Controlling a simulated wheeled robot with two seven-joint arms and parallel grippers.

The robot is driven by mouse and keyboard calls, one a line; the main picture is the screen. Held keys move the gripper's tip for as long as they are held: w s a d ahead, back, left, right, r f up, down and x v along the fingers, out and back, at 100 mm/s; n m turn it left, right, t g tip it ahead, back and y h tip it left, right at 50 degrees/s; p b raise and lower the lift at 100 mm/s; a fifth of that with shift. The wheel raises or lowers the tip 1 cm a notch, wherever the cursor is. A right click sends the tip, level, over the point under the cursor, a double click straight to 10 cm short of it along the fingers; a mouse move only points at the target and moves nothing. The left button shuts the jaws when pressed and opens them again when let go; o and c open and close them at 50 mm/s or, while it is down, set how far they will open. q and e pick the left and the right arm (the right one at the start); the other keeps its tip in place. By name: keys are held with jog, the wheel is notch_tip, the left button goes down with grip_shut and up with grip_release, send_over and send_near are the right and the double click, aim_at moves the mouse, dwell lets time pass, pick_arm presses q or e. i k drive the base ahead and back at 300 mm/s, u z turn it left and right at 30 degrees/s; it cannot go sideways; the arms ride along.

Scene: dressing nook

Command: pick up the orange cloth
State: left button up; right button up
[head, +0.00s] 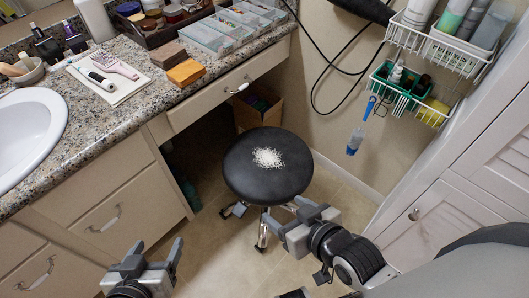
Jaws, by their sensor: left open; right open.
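The orange cloth (185,73) lies folded in a small flat block on the granite counter, near its front edge. A brown folded cloth (168,54) lies just behind it. My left gripper (156,250) is open and empty, low at the bottom left in front of the drawers, well apart from the cloth. My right gripper (290,224) is open, in front of the stool at its lower right and far from the cloth. The view does not clearly show whether it touches the stool.
A black round stool (255,183) with a white patch (267,158) stands before the counter (130,115). Clear boxes (207,38) sit right of the cloth, a white tray (108,83) with a pink brush (115,66) left. A drawer (222,92) lies below. Wire baskets (403,92) hang right.

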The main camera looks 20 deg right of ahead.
aim_at(186, 73)
jog(key=k, duration=0.5)
jog(key=u, duration=1.35)
jog(key=i, duration=1.25)
jog(key=z, duration=2.7)
jog(key=i, duration=0.5)
